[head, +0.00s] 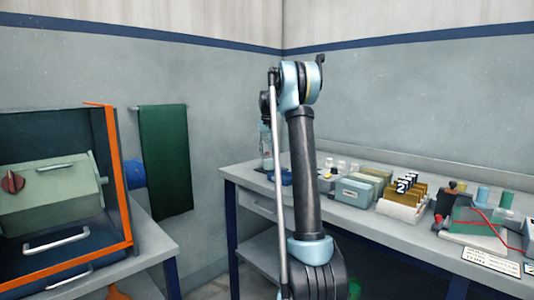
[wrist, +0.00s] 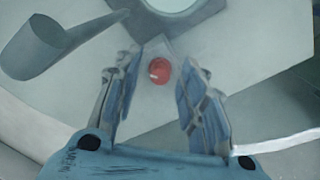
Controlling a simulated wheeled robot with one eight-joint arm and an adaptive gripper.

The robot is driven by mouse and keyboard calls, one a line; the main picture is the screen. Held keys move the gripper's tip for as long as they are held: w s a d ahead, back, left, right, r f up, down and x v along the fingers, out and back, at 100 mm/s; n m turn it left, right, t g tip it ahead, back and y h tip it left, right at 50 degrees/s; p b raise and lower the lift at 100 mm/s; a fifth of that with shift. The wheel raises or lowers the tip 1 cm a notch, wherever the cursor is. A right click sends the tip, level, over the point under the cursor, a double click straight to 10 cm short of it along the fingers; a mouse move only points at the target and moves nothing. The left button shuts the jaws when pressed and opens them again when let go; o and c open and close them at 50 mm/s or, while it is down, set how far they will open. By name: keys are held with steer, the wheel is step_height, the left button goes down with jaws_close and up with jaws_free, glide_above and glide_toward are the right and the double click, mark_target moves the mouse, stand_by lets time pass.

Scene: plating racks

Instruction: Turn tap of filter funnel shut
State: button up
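In the wrist view a small round red part (wrist: 159,70) with a pale mark shows between my fingertips. It looks like the tap, but I cannot be sure. My gripper (wrist: 158,82) is open, with one blue finger on each side of the red part and a gap to each. I cannot tell how far beyond the fingertips it lies. A ring-shaped rim (wrist: 172,4) shows at the top edge. In the head view a tall clear vessel (head: 265,148), perhaps the filter funnel, stands at the bench's left end, partly hidden by my arm. My gripper is not discernible there.
The grey bench (head: 245,176) holds boxes (head: 353,191), a card rack (head: 403,189) and a green block with red wire (head: 478,221). A grey cylindrical piece (wrist: 38,48) lies upper left of my fingers.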

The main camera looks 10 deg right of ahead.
jaws_close()
steer(key=n, duration=0.5)
steer(key=shift+n, duration=0.3)
steer(key=n, duration=0.4)
steer(key=shift+w+n, duration=0.1)
steer(key=shift+n, duration=0.2)
stand_by(0.3)
